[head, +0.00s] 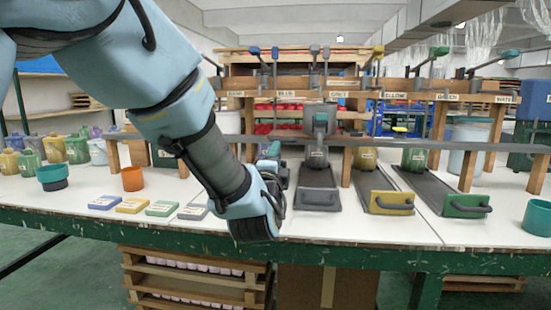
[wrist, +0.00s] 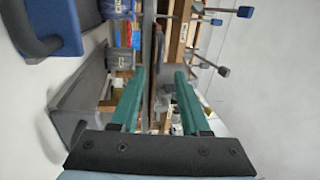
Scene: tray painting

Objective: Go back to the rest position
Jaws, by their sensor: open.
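My blue arm reaches in from the upper left in the head view and bends down to the table's front. My gripper (head: 275,152) points away from me, left of the grey tray, and is partly hidden by my wrist. In the wrist view my gripper (wrist: 159,72) is open, its two green fingers apart with nothing held between them. A grey tray (head: 319,199) sits in its bay, with a yellow-fronted tray (head: 391,203) and a green-fronted tray (head: 467,205) to its right. A blue handled part (wrist: 62,28) and a grey one (wrist: 75,105) show at the wrist view's left.
A wooden rack (head: 300,84) with colour labels and levers spans the table. Blue, yellow, green and grey cards (head: 162,208) lie at the front left. An orange cup (head: 133,179), a teal cup (head: 52,177) and several paint pots (head: 77,150) stand left; another teal cup (head: 538,217) stands right.

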